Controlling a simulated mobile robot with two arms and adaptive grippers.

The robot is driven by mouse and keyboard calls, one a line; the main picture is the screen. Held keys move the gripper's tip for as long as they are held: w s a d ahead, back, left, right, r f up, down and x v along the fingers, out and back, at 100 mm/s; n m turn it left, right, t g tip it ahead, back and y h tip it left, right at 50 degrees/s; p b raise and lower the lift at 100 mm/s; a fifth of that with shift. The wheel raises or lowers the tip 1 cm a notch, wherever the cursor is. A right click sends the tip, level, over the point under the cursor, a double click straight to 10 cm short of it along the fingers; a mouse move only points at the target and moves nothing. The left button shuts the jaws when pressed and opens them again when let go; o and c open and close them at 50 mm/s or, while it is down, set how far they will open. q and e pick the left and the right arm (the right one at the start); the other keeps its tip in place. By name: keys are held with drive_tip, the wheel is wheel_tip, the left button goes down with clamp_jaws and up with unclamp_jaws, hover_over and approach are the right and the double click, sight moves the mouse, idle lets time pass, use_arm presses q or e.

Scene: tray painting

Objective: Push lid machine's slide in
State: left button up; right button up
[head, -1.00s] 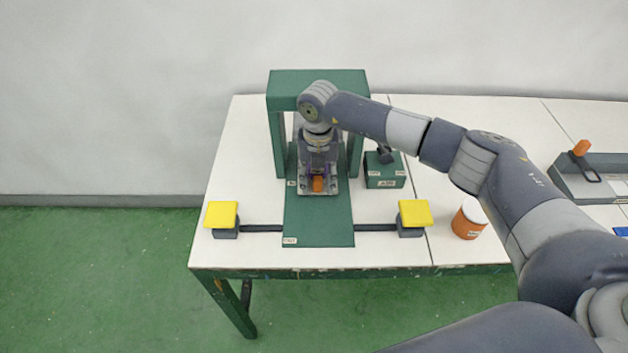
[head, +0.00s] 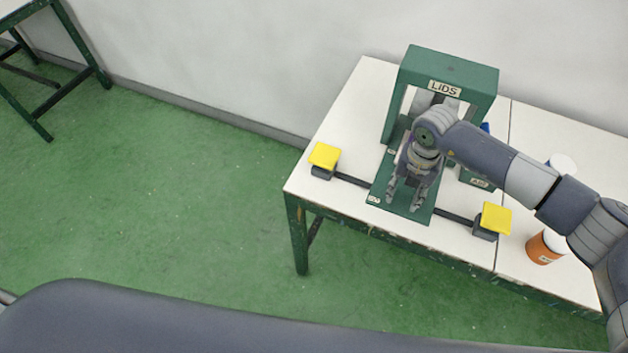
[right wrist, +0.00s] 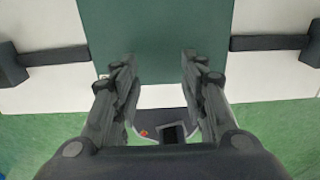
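The lid machine (head: 449,66) is a green arch marked LIDS on the white table at the right in the head view. Its flat green bed (head: 375,194) runs out to the front edge of the table; the bed also fills the top middle of the right wrist view (right wrist: 155,30). My right gripper (head: 404,200) is over the front part of the bed, fingers pointing to the front. In the right wrist view its fingers (right wrist: 158,60) are spread with nothing between them. The slide and its orange handle are not visible; my arm covers the bed under the arch. My left gripper is not in view.
Yellow pads (head: 324,155) and (head: 497,218) stand on both sides of the bed on dark bars. An orange tub (head: 543,247) with a white top and a small green box (head: 477,181) are to the right. Green floor lies open on the left.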

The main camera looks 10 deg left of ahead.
wheel_tip(320, 180, up, 11)
drive_tip(key=b, duration=0.3)
drive_tip(key=s+a+r+n+y, duration=0.1)
drive_tip(key=s+a+y, duration=0.2)
drive_tip(key=a, duration=0.7)
drive_tip(key=s+a+r+n+g+y, duration=0.1)
drive_tip(key=s+a+y, duration=0.3)
drive_tip(key=a, duration=0.6)
drive_tip(key=shift+s+g+y, duration=0.3)
drive_tip(key=shift+y, duration=0.9)
